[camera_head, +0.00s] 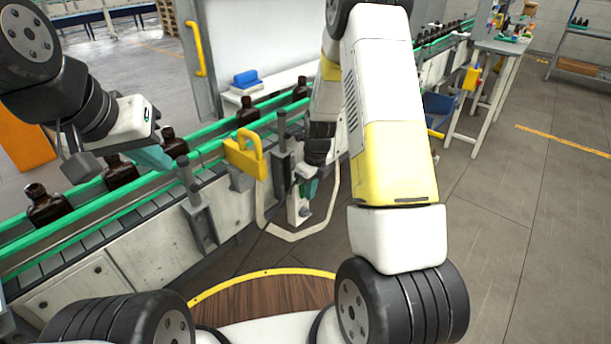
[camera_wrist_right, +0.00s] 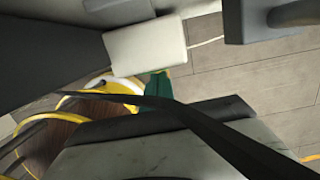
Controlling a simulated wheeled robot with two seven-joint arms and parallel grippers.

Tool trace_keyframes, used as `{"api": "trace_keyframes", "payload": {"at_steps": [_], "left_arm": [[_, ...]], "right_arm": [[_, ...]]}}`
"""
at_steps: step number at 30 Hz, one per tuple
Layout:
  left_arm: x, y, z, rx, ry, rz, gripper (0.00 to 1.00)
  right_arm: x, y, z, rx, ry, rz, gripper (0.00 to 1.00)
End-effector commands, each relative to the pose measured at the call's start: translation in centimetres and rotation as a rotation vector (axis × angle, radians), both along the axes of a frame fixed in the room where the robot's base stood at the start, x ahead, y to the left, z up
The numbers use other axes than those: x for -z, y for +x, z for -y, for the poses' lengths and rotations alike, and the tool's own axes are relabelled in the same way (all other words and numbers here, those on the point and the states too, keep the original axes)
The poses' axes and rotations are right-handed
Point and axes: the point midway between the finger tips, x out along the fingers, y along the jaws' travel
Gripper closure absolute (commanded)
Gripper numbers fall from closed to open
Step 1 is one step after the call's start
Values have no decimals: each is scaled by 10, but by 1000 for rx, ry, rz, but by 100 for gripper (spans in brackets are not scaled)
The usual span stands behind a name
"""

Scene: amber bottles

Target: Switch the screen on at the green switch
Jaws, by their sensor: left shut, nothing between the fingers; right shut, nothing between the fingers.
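The green switch cannot be made out for certain. A pale box (camera_head: 295,207) on a post at the conveyor's near side has a dark knob; my right gripper (camera_head: 309,190) is in front of it, with teal fingers shut and empty. In the right wrist view the teal fingertips (camera_wrist_right: 157,86) are close to a white box (camera_wrist_right: 145,47) with a thin cable; contact cannot be told. A large white panel (camera_head: 255,38) in a grey frame stands behind the conveyor; whether it is the screen is unclear. My left gripper (camera_head: 155,157) is shut, over the conveyor by the bottles.
Several amber bottles (camera_head: 47,206) stand on the green-railed conveyor (camera_head: 120,235). A yellow padlock-shaped piece (camera_head: 245,156) and a pale curved tube (camera_head: 300,234) are near the right gripper. A blue item (camera_head: 245,79) lies on a white stand. The floor (camera_head: 490,220) at right is clear.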

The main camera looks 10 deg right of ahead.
Motion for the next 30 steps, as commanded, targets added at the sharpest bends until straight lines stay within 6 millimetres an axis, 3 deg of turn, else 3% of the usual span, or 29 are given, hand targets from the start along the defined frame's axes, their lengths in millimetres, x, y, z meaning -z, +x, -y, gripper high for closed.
{"api": "trace_keyframes", "payload": {"at_steps": [20, 30], "left_arm": [[0, 0, 0, 0, 0, 0, 100], [0, 0, 0, 0, 0, 0, 100]], "right_arm": [[1, 5, -3, 0, 4, 5, 100], [-11, 5, -4, -1, 3, 6, 100]]}}
